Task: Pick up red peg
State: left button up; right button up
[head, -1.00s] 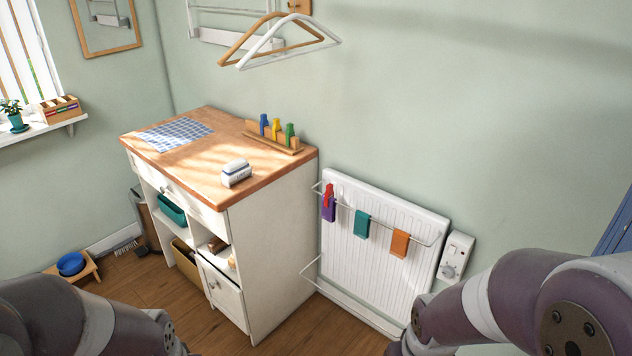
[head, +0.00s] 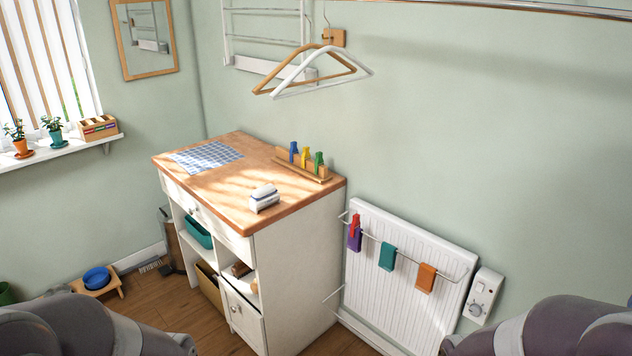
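The red peg (head: 355,224) sits on the rail in front of the white radiator, at the upper edge of a purple cloth (head: 354,241). It appears clipped over the cloth, but it is too small to be sure. Blue (head: 293,151), yellow (head: 305,156) and green (head: 318,162) pegs stand upright in a wooden rack (head: 290,166) on the cabinet top. Only links of my two arms show at the bottom corners. Both of my grippers are out of view.
The radiator (head: 405,303) is on the wall right of the wooden-topped cabinet (head: 222,208). Teal (head: 387,257) and orange (head: 426,277) cloths hang on its rail. A control box (head: 483,295) is to its right. Hangers (head: 318,76) hang above.

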aim_at(356, 223)
jog(key=i+j+u, duration=0.1)
jog(key=i, duration=1)
jog(key=i+j, duration=0.1)
jog(key=i, duration=1)
jog(key=j+u, duration=0.05)
